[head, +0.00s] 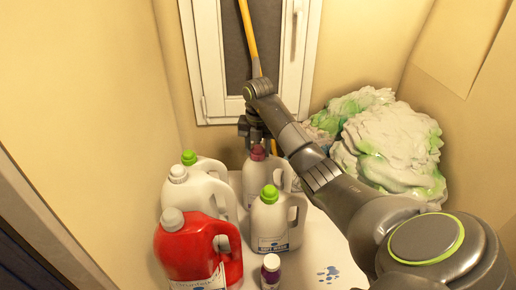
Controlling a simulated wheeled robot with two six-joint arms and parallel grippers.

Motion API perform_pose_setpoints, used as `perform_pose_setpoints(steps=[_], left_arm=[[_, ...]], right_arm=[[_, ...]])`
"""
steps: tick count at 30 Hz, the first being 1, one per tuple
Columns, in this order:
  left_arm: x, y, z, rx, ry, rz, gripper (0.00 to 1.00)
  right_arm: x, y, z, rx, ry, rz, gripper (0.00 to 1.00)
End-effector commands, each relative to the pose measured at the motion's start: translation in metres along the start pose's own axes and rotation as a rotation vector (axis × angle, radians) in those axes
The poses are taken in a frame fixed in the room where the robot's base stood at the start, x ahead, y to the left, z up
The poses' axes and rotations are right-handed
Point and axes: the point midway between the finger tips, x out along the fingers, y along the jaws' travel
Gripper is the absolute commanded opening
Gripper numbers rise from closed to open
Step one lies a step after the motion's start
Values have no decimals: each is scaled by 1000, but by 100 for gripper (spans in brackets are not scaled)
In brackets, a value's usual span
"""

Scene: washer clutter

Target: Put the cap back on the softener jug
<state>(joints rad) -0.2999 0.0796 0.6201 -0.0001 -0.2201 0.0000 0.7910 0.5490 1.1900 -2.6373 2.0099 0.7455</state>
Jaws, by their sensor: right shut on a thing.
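My right gripper (254,140) points down over a white jug (255,180) at the back of the group. It is shut on a maroon cap (258,153), which shows just below the fingers. The cap is at the top of this jug's neck; I cannot tell whether it is seated on it or just above it. I cannot read this jug's label, because a white jug with a green cap (269,194) stands in front and hides its lower part. My left gripper is not in view.
A red jug (190,249) with a grey cap, a white jug with a grey cap (178,174) and another green-capped jug (189,157) stand left. A small bottle (270,269) stands in front. Piled laundry (391,147) lies right; a window (203,60) is behind.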

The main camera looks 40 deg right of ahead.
Motion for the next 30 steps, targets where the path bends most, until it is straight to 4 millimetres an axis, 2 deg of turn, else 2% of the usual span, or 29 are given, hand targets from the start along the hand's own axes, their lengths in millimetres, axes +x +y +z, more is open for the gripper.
perform_pose_setpoints(steps=[1, 6, 17, 30], left_arm=[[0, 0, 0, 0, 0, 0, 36], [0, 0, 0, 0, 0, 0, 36], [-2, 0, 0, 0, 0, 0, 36], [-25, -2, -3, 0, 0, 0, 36]], right_arm=[[0, 0, 0, 0, 0, 0, 38], [0, 0, 0, 0, 0, 0, 19], [0, 0, 0, 38, 1, 0, 19], [-1, 0, -1, 523, 4, -2, 19]])
